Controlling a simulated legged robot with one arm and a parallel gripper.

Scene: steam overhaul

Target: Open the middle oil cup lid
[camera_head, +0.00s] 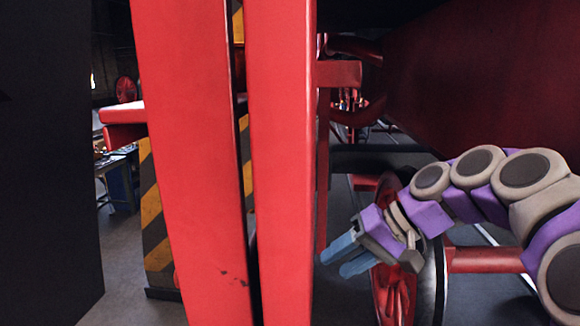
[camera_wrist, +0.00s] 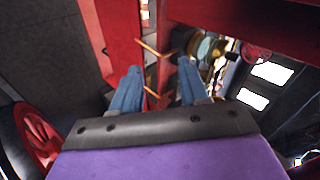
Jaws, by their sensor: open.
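My gripper (camera_head: 334,264) is at the right of centre in the head view, its blue fingers pointing left toward a red upright beam. It also shows in the wrist view (camera_wrist: 158,67), open, with a gap between the fingers and nothing held. Beyond the right finger in the wrist view is a cluster of small rounded brass-coloured and greenish parts (camera_wrist: 205,47). I cannot tell whether any of these is an oil cup or its lid. No middle oil cup lid can be made out in either view.
Two tall red beams (camera_head: 190,150) (camera_head: 282,150) stand close in front in the head view. A red spoked wheel (camera_head: 392,290) is behind my gripper. A yellow-and-black striped post (camera_head: 152,220) and a workbench (camera_head: 115,160) stand at left. Thin orange-red rods (camera_wrist: 152,48) cross ahead in the wrist view.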

